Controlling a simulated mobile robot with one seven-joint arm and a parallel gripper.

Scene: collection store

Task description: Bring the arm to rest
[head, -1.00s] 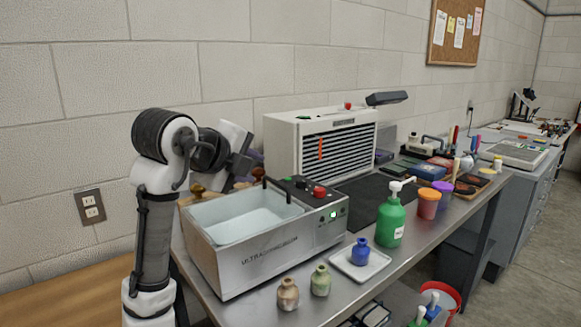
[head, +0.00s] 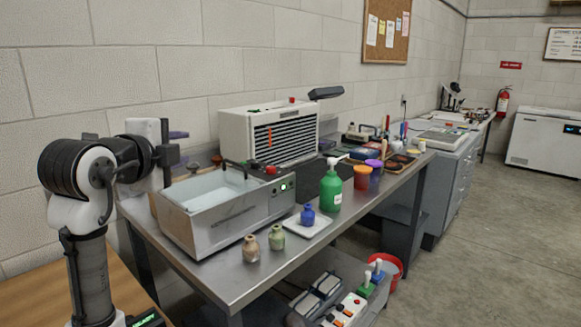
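My arm stands folded at the left of the head view, its upper links raised and bent over to the right. My gripper (head: 172,156) is at the end of the arm, in front of the wall and to the left of the ultrasonic cleaner. It is seen from the side and partly hidden by the wrist, so whether its fingers are open or shut does not show. I see nothing hanging from it.
A steel bench (head: 215,277) holds an ultrasonic cleaner (head: 200,228), two small vases (head: 251,248), a blue bottle (head: 308,216) on a white tray (head: 298,226), a green pump bottle (head: 331,190) and a louvred unit (head: 235,135). Open floor (head: 470,260) lies right.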

